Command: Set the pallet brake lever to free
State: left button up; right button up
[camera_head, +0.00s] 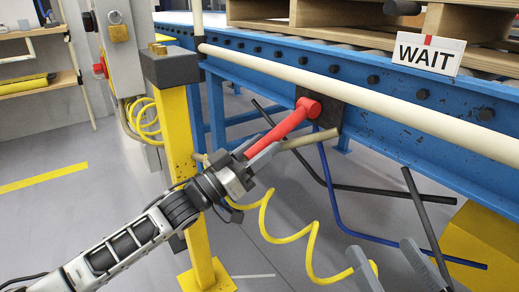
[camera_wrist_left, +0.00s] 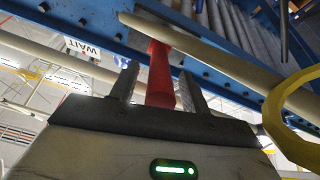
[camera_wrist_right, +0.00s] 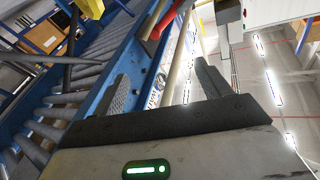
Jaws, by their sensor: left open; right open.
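The red brake lever (camera_head: 285,128) is pivoted on a dark plate (camera_head: 328,116) on the side of the blue conveyor frame. It slants down and left from its pivot in the head view. My left gripper (camera_head: 254,166) is open at the lever's lower end. In the left wrist view the red lever (camera_wrist_left: 160,78) stands between the two open fingers; I cannot tell whether they touch it. My right gripper (camera_head: 386,256) is open and empty at the bottom right of the head view, apart from the lever. The red lever (camera_wrist_right: 166,20) also shows beyond it in the right wrist view.
A white WAIT sign (camera_head: 428,54) stands on the blue frame (camera_head: 380,82), by wooden pallets (camera_head: 345,14). A cream rail (camera_head: 340,88) runs along the frame. A yellow post (camera_head: 178,130) stands close to my left arm. A yellow coiled hose (camera_head: 290,238) and dark rods (camera_head: 425,220) lie below.

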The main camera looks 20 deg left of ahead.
pick_arm(q)
grip_shut()
